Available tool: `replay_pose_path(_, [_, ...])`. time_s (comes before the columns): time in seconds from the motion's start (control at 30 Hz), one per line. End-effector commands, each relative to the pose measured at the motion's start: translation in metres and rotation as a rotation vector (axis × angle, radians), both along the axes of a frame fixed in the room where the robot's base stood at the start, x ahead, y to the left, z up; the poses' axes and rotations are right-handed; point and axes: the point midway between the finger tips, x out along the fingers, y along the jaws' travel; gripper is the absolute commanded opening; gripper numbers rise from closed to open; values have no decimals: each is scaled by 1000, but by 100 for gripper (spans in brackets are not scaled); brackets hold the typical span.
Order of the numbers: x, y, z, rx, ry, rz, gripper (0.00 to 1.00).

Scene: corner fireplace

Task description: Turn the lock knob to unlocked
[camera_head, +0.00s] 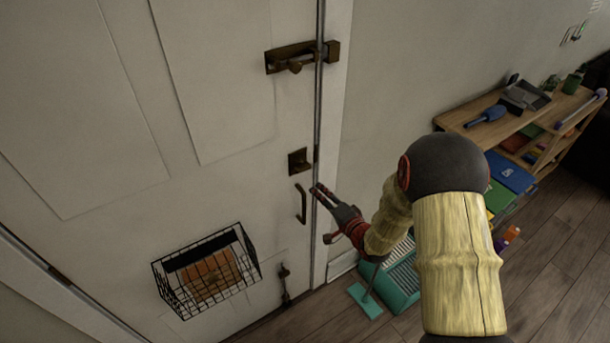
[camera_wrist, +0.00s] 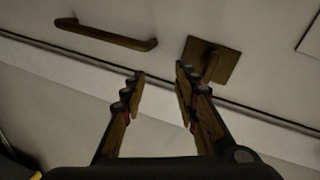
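The lock knob (camera_head: 299,161) is a small dark bronze turn piece on a square plate, on the white door (camera_head: 240,180) near its right edge. In the wrist view the knob (camera_wrist: 211,67) shows on its plate, just right of the right fingertip. My gripper (camera_head: 318,190) is below and right of the knob in the head view, by the door's edge. In the wrist view my gripper (camera_wrist: 160,77) is open, with nothing between its fingers. Whether the right finger touches the plate cannot be told.
A curved pull handle (camera_head: 301,204) sits below the lock, close to my fingers. A slide bolt (camera_head: 291,57) is above and another bolt (camera_head: 286,285) below. A wire basket (camera_head: 208,270) hangs on the door. A wooden shelf (camera_head: 470,120) and teal crate (camera_head: 398,285) stand right.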

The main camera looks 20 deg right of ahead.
Motion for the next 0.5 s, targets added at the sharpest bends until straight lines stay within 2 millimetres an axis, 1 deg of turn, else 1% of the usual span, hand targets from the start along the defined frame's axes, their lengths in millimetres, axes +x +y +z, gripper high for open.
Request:
replay_pose_path(0.03, [5,6,22,77,-58,10,30])
replay_pose_path(0.1, [6,12,44,183,-113,22,30])
replay_pose_path(0.2, [5,15,61,290,-147,27,30])
replay_pose_path(0.37, [11,17,63,337,-139,23,30])
replay_pose_path(0.5, [28,23,63,336,-139,25,30])
